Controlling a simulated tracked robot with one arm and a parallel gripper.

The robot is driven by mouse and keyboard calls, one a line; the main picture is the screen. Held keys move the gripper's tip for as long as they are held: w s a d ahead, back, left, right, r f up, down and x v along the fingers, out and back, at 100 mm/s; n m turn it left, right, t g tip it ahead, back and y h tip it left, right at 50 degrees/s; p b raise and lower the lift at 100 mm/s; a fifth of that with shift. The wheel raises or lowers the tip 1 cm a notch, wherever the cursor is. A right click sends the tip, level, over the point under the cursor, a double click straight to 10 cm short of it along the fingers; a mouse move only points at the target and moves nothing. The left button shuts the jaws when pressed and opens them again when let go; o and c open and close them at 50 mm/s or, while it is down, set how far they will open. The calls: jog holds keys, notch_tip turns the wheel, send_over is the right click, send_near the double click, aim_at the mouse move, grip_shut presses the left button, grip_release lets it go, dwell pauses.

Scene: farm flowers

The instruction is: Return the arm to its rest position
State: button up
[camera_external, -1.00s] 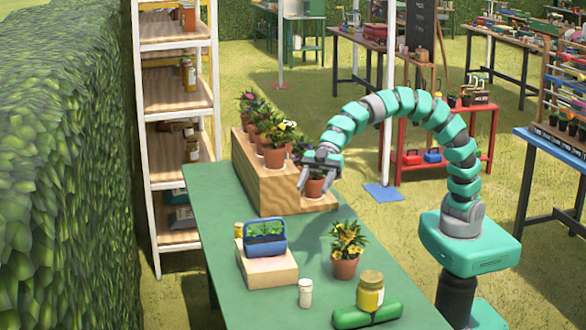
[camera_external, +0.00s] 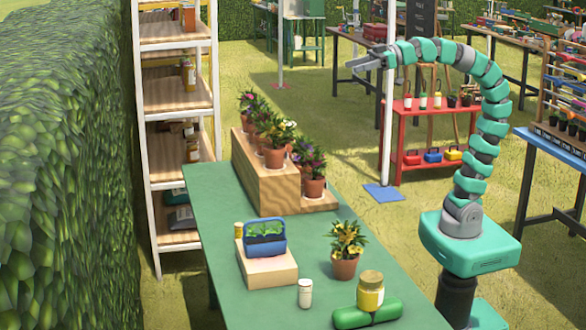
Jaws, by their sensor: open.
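My gripper (camera_external: 362,63) is raised high at the end of my green arm, which arches up from its base at the right. It points left, is open and holds nothing. It is above and to the right of the wooden stepped stand (camera_external: 262,182), well clear of it. A potted flower with purple blooms (camera_external: 313,181) stands upright on the stand's lower right step. Several other potted flowers (camera_external: 275,147) stand in a row on the stand.
The green table (camera_external: 215,215) bears a yellow potted flower (camera_external: 345,253), a blue basket (camera_external: 265,242) on a wooden block, a white jar (camera_external: 305,292), a yellow jar (camera_external: 370,290) and a green roll (camera_external: 350,318). A white shelf (camera_external: 214,95) stands left. A red rack (camera_external: 400,140) stands behind my arm.

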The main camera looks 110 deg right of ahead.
jog(key=shift+r, duration=0.1)
notch_tip(320, 180, up, 8)
jog(key=p, duration=0.7)
jog(key=shift+f+p, duration=0.25)
jog(key=shift+p, duration=0.15)
